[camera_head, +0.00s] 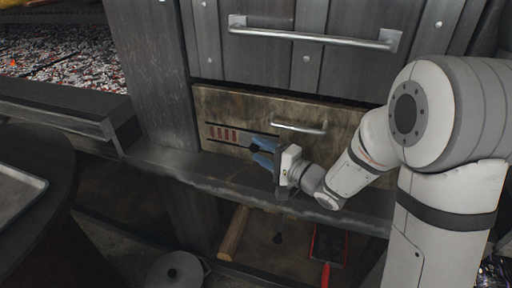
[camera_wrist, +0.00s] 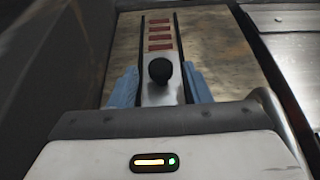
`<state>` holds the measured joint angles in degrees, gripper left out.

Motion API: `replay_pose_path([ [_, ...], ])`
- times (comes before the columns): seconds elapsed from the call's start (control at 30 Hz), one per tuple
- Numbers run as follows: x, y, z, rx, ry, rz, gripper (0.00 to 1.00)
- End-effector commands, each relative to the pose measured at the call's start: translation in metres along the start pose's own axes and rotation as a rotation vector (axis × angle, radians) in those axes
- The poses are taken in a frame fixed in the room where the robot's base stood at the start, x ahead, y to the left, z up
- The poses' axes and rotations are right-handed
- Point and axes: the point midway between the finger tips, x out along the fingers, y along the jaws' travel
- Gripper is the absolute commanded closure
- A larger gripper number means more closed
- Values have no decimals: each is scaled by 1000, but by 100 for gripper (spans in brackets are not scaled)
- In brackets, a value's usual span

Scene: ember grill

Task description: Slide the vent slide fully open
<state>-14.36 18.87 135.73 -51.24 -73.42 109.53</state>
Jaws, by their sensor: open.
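The vent slide (camera_wrist: 154,93) is a light metal strip with a round black knob (camera_wrist: 160,69) on it, set in a track on a worn tan panel. Red-lit slots (camera_wrist: 160,35) show beyond the knob in the wrist view, and to the left of the slide in the head view (camera_head: 222,133). My gripper (camera_head: 262,152) is open, its blue fingers on either side of the slide and knob. In the wrist view the fingers (camera_wrist: 159,86) stand apart from the knob, with gaps on both sides. Whether they touch the panel I cannot tell.
A short bar handle (camera_head: 299,128) sits right of the slide on the same panel. A longer handle (camera_head: 312,38) is on the dark door above. A ledge (camera_head: 215,175) runs below the panel. A red-edged pan (camera_head: 328,246) lies lower down.

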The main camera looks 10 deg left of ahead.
Motion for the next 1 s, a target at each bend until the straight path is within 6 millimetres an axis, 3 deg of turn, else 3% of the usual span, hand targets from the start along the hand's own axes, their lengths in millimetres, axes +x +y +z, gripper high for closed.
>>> replay_pose_path([
  [0.1,-24,-2,-2,2,6,2,56],
  [0.33,-52,-1,-1,2,5,1,56],
  [1.0,-57,0,-1,2,4,1,56],
])
